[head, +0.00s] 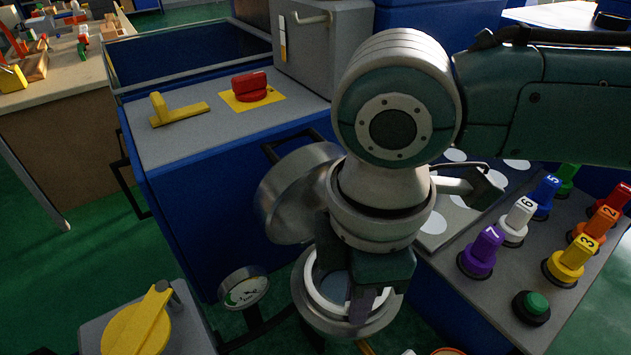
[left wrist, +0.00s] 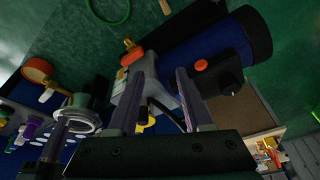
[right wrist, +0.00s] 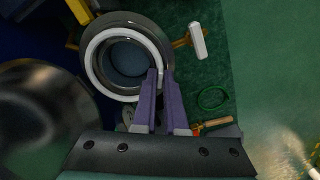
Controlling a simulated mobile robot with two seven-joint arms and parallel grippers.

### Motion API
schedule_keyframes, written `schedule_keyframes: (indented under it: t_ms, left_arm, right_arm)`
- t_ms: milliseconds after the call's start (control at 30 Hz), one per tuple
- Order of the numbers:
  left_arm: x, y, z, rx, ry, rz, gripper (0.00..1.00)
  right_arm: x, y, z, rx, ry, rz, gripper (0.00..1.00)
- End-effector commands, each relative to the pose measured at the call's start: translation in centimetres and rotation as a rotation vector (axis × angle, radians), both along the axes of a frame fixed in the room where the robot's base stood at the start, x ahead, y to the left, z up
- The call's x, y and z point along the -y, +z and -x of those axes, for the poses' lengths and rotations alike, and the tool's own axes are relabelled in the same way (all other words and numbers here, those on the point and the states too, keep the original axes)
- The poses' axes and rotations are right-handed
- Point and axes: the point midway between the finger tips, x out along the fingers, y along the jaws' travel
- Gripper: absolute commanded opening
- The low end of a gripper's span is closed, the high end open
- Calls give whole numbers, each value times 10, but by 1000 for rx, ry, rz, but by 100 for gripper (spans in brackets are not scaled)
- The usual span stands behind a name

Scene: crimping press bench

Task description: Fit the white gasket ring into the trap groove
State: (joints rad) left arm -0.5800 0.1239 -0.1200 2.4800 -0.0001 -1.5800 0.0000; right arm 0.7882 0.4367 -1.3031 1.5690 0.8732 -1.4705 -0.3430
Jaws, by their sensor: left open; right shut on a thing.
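The white gasket ring (head: 313,291) lies at the mouth of the round metal trap (head: 303,315). In the right wrist view, the ring (right wrist: 92,66) runs just inside the trap's metal rim (right wrist: 125,19), roughly centred. I cannot tell whether it is down in the groove. My right gripper (head: 364,305) points down over the trap's right side in the head view. Its purple fingers (right wrist: 158,75) are shut on the ring's edge. My left gripper (left wrist: 168,75) is open and empty, and it is out of the head view. The trap also shows in the left wrist view (left wrist: 99,103).
A tilted metal lid (head: 292,195) stands just behind the trap. A pressure gauge (head: 245,289) and a yellow handle (head: 138,322) are to its left. A panel of numbered coloured knobs (head: 482,251) is to the right. A blue bench (head: 205,195) stands behind.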

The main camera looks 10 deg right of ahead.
Motion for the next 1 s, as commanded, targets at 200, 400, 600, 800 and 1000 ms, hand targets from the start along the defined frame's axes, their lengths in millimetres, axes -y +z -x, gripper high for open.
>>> schedule_keyframes:
  t_ms: [200, 400, 600, 800, 1000]
  left_arm:
    - [2, -4, 0, 0, 4, 7, 50]
    - [2, -6, 0, 0, 5, 9, 50]
    - [2, -6, 0, 0, 6, 8, 50]
    - [2, -6, 0, 0, 4, 7, 50]
    - [0, -6, 0, 0, 1, 1, 50]
  right_arm:
    - [0, -6, 0, -1, 1, 0, 0]
    - [0, -11, 0, -1, 0, 0, 0]
    - [0, -11, 0, 0, 0, 1, 28]
    - [1, -12, -1, 4, -1, 2, 45]
    - [2, -12, -2, 6, -3, 3, 45]
